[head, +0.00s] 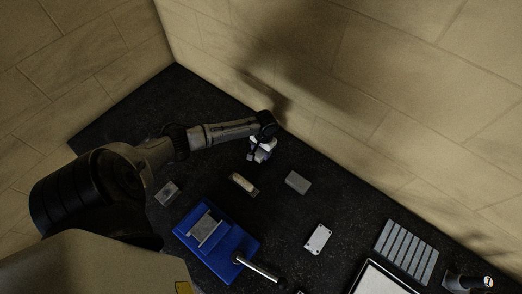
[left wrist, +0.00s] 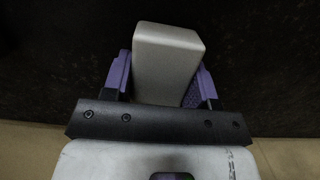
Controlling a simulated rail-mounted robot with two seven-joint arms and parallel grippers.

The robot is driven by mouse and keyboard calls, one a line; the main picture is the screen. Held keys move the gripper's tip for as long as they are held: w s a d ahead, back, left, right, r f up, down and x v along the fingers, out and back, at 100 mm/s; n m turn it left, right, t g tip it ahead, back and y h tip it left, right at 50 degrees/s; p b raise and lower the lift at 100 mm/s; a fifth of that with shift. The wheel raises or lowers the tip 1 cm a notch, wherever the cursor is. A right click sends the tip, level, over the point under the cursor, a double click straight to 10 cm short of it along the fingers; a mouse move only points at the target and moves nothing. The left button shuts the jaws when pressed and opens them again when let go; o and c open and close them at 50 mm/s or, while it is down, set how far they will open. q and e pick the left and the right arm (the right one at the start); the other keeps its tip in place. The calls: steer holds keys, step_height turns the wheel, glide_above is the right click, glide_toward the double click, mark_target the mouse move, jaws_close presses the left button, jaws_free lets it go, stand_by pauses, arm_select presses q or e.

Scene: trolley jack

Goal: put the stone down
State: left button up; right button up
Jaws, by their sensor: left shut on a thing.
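My left gripper (head: 262,154) is over the back part of the dark worktop, near the wall. In the left wrist view its purple fingers (left wrist: 160,80) are shut on a pale grey block with rounded edges, the stone (left wrist: 166,52). The stone sticks out past the fingertips, with dark worktop behind it. In the head view the stone is too small and dark to make out. I cannot tell whether it touches the worktop. My right gripper is not seen.
A blue jack-like device (head: 222,236) with a metal handle stands in front. A grey block (head: 298,182), a small yellowish block (head: 243,184), a clear block (head: 167,193) and a plate with holes (head: 318,239) lie around. A ribbed grey plate (head: 406,252) is at right.

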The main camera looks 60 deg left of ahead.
arm_select(q)
steer(key=shift+s+f, duration=0.3)
steer(key=shift+f, duration=0.45)
steer(key=o, duration=0.9)
steer(key=shift+c, duration=0.2)
steer(key=shift+o, duration=0.5)
step_height(320, 180, up, 13)
steer(key=w, duration=0.2)
steer(key=shift+a, duration=0.3)
steer(key=s+d+f+m, duration=0.1)
steer(key=s+d+f, duration=0.1)
steer(key=d, duration=0.3)
steer(key=s+d+f+m+t, duration=0.1)
steer(key=s+d+m, duration=0.1)
steer(key=s+d, duration=0.2)
steer(key=s+d+f+m, duration=0.2)
steer(key=s+d, duration=0.1)
steer(key=d, duration=0.5)
steer(key=shift+s+d+f+t, duration=0.1)
steer(key=shift+f+t, duration=0.25)
steer(key=shift+t, duration=0.05)
steer(key=s+d+r+m+t, duration=0.1)
steer(key=s+d+r+t, duration=0.2)
steer(key=s+d+r, duration=0.4)
steer(key=s+d, duration=0.1)
steer(key=s, duration=0.2)
steer(key=shift+m+y, duration=0.3)
steer(key=shift+m, duration=0.1)
